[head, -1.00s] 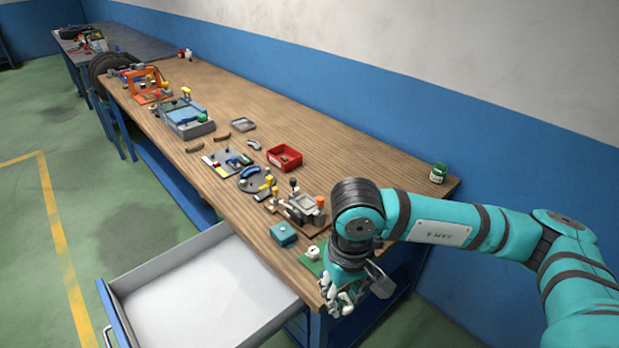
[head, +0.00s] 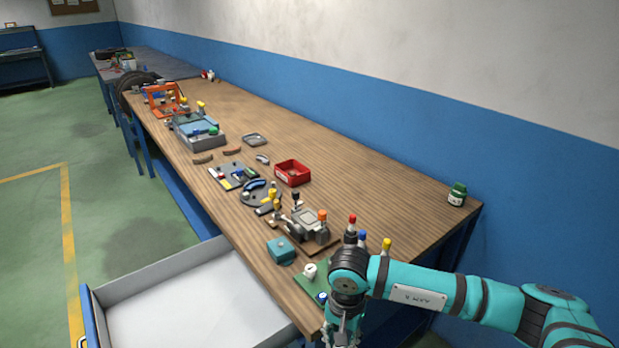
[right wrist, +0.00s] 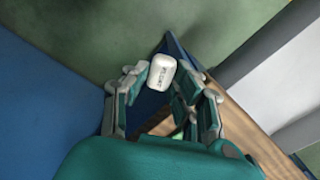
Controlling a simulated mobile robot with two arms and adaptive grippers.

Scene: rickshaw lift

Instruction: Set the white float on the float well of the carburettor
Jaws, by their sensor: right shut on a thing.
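The carburettor (head: 306,226), a grey metal body with an orange-topped part, sits on a brown board near the front of the bench. Its float well is too small to make out. My right gripper (head: 342,338) points down beside the bench's near edge, at the bottom of the head view. The float is hidden in the head view. My left gripper is not in view.
A green board (head: 312,287) with a small white piece (head: 310,270) lies by my right arm. A teal box (head: 281,250) stands beside the carburettor. An open drawer (head: 190,305) juts out at front left. The bench's back right is mostly clear, with a green jar (head: 457,194).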

